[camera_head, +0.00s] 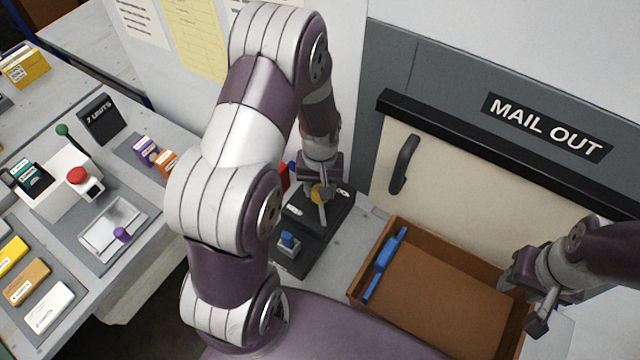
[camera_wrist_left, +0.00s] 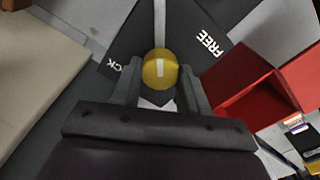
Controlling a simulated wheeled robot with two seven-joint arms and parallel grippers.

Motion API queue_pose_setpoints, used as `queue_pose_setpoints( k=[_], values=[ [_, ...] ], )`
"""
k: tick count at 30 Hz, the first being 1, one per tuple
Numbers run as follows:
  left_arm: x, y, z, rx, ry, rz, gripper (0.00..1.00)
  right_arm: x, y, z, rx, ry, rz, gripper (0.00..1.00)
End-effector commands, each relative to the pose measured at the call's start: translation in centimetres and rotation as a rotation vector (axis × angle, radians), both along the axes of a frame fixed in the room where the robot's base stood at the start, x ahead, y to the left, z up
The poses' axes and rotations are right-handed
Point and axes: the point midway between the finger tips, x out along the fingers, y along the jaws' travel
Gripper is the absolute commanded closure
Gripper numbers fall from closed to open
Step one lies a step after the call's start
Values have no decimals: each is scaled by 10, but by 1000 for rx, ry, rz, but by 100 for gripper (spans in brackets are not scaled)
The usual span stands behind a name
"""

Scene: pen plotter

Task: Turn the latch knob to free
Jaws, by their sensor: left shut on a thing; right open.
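The latch knob is a yellow round knob with a white mark. It shows between the fingers of my left gripper (camera_wrist_left: 159,93) in the left wrist view, where the knob (camera_wrist_left: 160,68) has a finger close on each side. In the head view the knob (camera_head: 318,193) is partly hidden by that gripper (camera_head: 322,200). It sits on a black plate (camera_head: 338,207), with the word FREE (camera_wrist_left: 210,40) on one side and partly covered letters ending in CK on the other. My left gripper is shut on the knob. My right gripper (camera_head: 537,312) is open and empty over the right side of the brown tray.
The brown tray (camera_head: 362,290) holds a blue tool (camera_head: 384,262). A blue switch (camera_head: 288,241) stands in front of the knob plate. A red box (camera_wrist_left: 245,92) is close beside the left gripper. A MAIL OUT panel with a black handle (camera_head: 404,163) stands behind.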

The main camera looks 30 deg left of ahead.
Motion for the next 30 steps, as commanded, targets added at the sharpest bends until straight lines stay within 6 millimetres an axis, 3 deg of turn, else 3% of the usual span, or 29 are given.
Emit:
queue_pose_setpoints(
  k=[15, 30],
  values=[
    [2, 0, 2, 1, -5, -460, 87, 0, 0, 8, 0, 0, 0, 57],
    [2, 0, 1, 1, -6, -689, 87, 0, 0, 10, 0, 0, 0, 57]
  ],
)
